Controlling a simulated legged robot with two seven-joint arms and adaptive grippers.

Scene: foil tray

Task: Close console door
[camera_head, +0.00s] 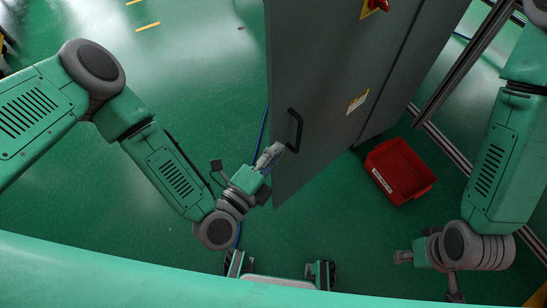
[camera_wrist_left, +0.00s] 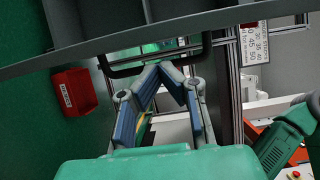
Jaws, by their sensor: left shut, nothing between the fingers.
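The grey console door (camera_head: 315,75) stands in the middle of the head view, with the console body (camera_head: 395,90) behind it to the right. I cannot tell exactly how far the door stands open. Its black bar handle (camera_head: 297,130) is on the face and also shows in the left wrist view (camera_wrist_left: 115,72). My left gripper (camera_head: 275,153) is shut and empty, its fingertips close to the handle's lower end; contact is unclear. Its fingers meet at the tips in the left wrist view (camera_wrist_left: 160,66). My right gripper (camera_head: 403,257) hangs at lower right, away from the door; its jaw opening is too small to judge.
A red bin (camera_head: 400,170) sits on the green floor right of the console and shows in the left wrist view (camera_wrist_left: 75,92). A metal frame rail (camera_head: 440,135) runs behind it. The floor left of the door is mostly clear.

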